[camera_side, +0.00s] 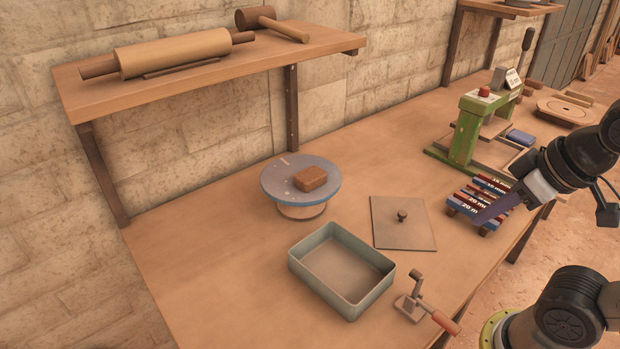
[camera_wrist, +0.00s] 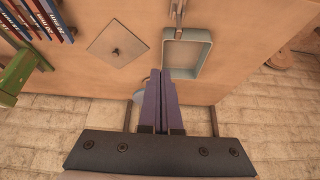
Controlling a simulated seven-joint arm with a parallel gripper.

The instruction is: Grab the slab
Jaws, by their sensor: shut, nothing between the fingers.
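A brown rectangular block (camera_side: 311,179), which I take to be the slab, lies flat on a round blue-grey turntable (camera_side: 282,190) on the bench. My gripper (camera_side: 480,220) is on the right in the side view, well away from the block, its fingers overlapping the striped rack in the picture. In the wrist view the long blue-purple fingers of my gripper (camera_wrist: 168,76) lie side by side, shut and empty. The block cannot be made out there; the fingers cover part of that area.
An open grey-green tray (camera_side: 377,298) stands in front of the turntable. A flat square lid with a knob (camera_side: 402,238) lies right of it. A red-handled crank tool (camera_side: 431,312), a striped rack (camera_side: 470,213) and a green press (camera_side: 468,132) are nearby. A shelf (camera_side: 330,42) overhangs the back left.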

